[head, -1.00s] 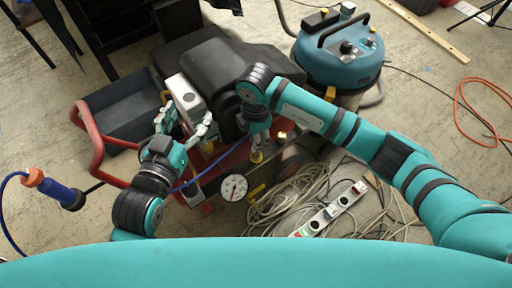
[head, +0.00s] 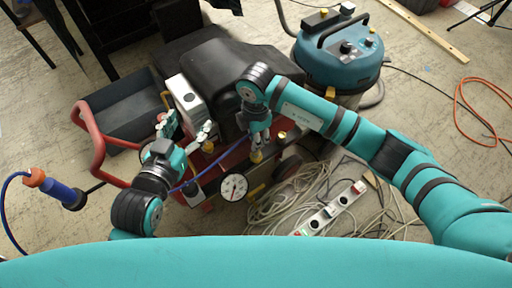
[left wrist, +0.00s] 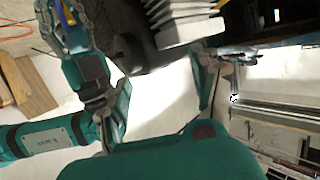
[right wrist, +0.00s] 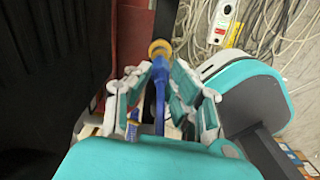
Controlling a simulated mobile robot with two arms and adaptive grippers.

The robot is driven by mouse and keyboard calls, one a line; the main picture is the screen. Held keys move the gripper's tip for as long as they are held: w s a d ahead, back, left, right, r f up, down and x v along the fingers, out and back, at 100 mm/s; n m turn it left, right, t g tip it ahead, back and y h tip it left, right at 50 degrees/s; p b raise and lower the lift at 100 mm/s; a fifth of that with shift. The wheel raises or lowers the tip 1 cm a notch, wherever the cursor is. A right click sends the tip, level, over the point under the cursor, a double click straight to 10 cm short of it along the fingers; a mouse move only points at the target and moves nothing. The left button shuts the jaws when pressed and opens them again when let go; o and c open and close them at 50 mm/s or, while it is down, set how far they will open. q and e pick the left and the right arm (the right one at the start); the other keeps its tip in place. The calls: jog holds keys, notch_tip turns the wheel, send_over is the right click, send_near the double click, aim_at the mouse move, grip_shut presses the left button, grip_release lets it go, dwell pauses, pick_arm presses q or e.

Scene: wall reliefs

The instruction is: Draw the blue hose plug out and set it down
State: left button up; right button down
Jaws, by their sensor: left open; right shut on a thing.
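The blue hose plug (right wrist: 160,78) shows in the right wrist view between the fingers of my right gripper (right wrist: 155,84), with its far end at a brass socket (right wrist: 160,48). I cannot tell whether its tip is inside the socket. In the head view my right gripper (head: 259,138) points down just above the brass socket (head: 256,157) on the red compressor, shut on the plug, which the fingers mostly hide. A thin blue hose (head: 200,181) runs from there down to the left. My left gripper (head: 184,130) is open and empty beside a white box; its spread fingers show in the left wrist view (left wrist: 158,92).
A pressure gauge (head: 233,187) and a second brass fitting sit at the compressor's front. A red handle (head: 97,150) and a grey tray (head: 118,108) lie left. Tangled cables and a power strip (head: 330,209) cover the floor at right. A teal vacuum (head: 338,62) stands behind.

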pick_arm(q)
jog(key=shift+s+f, duration=0.1)
jog(key=shift+f, duration=0.15)
pick_arm(e)
jog(key=shift+r, duration=0.1)
pick_arm(q)
jog(key=shift+s+a+f+g, duration=0.1)
jog(key=shift+f+g, duration=0.1)
jog(key=shift+g, duration=0.1)
jog(key=shift+s+a+f+g, duration=0.1)
jog(key=shift+s+f+g, duration=0.2)
jog(key=shift+f, duration=0.1)
pick_arm(e)
jog(key=shift+r, duration=0.2)
